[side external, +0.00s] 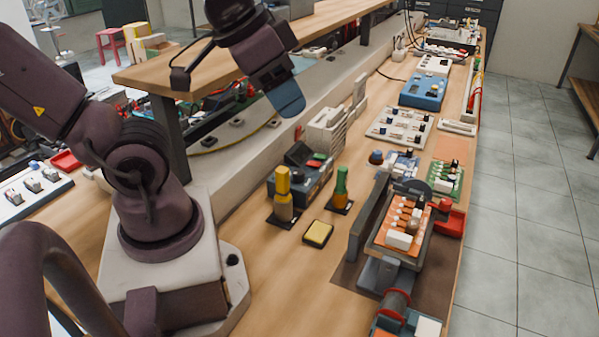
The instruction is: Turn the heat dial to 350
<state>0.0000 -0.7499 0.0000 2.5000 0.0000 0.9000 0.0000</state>
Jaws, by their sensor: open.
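My gripper (290,104) hangs in the air at upper centre, in front of the raised wooden shelf, pointing down and slightly right. It is seen edge-on, so the gap between its fingers is hard to see; nothing shows in it. Below it on the bench stands a dark blue-grey box unit (312,180) with a dark raised top and small red and green parts. My gripper is well above this unit and apart from it. I cannot make out a heat dial or any numbers such as 350; they are too small or hidden from this side.
A holder with an orange circuit board (402,226) is at right. The wooden shelf (250,50) overhangs the back. Bare bench lies around the sponge.

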